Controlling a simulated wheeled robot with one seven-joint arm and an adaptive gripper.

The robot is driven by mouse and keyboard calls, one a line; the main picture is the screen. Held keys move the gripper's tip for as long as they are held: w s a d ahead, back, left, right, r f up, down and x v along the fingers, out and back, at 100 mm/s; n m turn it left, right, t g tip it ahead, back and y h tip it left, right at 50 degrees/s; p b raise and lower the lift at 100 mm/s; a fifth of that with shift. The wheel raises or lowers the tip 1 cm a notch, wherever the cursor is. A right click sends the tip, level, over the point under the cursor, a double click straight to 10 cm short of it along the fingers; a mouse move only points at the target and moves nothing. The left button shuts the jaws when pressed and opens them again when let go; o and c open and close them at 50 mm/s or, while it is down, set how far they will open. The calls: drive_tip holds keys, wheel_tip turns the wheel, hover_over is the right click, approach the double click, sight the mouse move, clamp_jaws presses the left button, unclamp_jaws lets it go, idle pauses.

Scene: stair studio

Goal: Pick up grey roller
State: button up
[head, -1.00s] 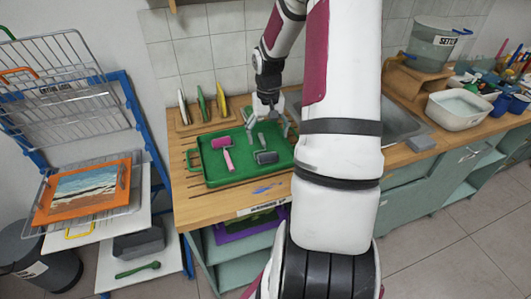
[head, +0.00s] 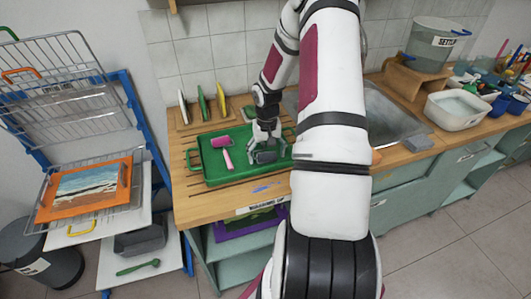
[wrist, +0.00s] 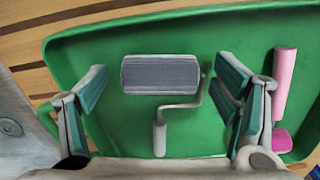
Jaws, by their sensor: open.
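The grey roller (wrist: 160,74) lies in the green tray (wrist: 130,28), its ribbed grey head crosswise and its bent grey handle toward the bottom of the wrist view. My open gripper (wrist: 165,82) has one finger on each side of the roller head, with gaps between the fingers and the head. The right finger is close to the bent wire of the frame. In the head view my gripper (head: 263,147) is low over the right part of the tray, and the grey roller (head: 264,157) shows partly behind its fingers.
A pink roller (head: 222,147) lies in the left part of the tray; its handle is beside my right finger in the wrist view. Several upright coloured pieces (head: 203,107) stand in a rack behind the tray. A sink (head: 385,115) lies to the right.

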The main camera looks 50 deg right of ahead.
drive_tip(key=c, duration=1)
drive_tip(key=shift+r, duration=0.15)
